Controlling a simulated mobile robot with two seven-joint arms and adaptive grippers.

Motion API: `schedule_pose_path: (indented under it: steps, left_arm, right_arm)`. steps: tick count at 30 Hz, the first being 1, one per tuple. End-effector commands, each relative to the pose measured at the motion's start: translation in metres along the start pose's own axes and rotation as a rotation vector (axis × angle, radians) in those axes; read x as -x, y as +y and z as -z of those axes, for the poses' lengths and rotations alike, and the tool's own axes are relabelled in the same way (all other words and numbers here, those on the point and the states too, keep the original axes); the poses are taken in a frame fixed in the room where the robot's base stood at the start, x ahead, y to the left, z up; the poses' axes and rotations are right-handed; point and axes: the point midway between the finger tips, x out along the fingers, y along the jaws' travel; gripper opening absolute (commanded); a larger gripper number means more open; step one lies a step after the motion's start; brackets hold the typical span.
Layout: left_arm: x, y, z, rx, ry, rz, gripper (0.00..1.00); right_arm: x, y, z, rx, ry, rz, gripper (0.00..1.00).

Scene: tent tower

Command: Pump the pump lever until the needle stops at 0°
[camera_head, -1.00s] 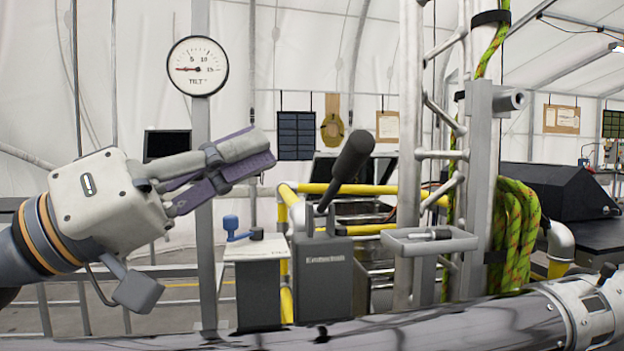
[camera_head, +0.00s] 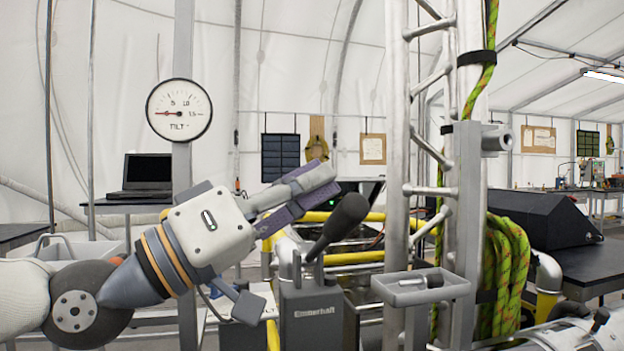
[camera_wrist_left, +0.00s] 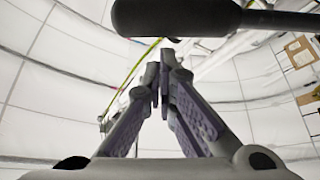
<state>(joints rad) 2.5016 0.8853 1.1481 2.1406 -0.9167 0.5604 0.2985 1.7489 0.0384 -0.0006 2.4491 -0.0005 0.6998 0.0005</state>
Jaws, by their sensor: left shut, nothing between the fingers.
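The pump (camera_head: 315,318) is a grey box at the lower middle of the head view. Its lever (camera_head: 336,226) has a thick black grip and leans up to the right. My left gripper (camera_head: 328,176) is shut and empty, with its fingertips just above and left of the grip's upper end. In the left wrist view the black grip (camera_wrist_left: 175,17) crosses the top, beyond the fingertips (camera_wrist_left: 162,80). No contact is clear. The round TILT gauge (camera_head: 179,110) is on a grey post at the left; its red needle points left, though the exact degree is too small to read. My right gripper is not seen.
A lattice mast (camera_head: 400,180) stands right of the lever. A small grey tray (camera_head: 420,287) with a dark-handled tool is beside it. Green-orange rope (camera_head: 507,265) hangs farther right. Yellow rails (camera_head: 355,257) run behind the pump.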

Motion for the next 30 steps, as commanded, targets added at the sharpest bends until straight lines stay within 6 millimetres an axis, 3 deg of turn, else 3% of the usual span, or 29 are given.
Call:
schedule_pose_path:
  steps: [14,30]
  left_arm:
    - [0.004,-0.001,-0.009,0.000,-0.001,0.000,0.00]
    - [0.017,-0.003,-0.036,-0.111,-0.005,-0.059,0.00]
  right_arm:
    - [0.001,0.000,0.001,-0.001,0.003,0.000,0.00]
    - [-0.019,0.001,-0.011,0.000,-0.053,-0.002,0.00]
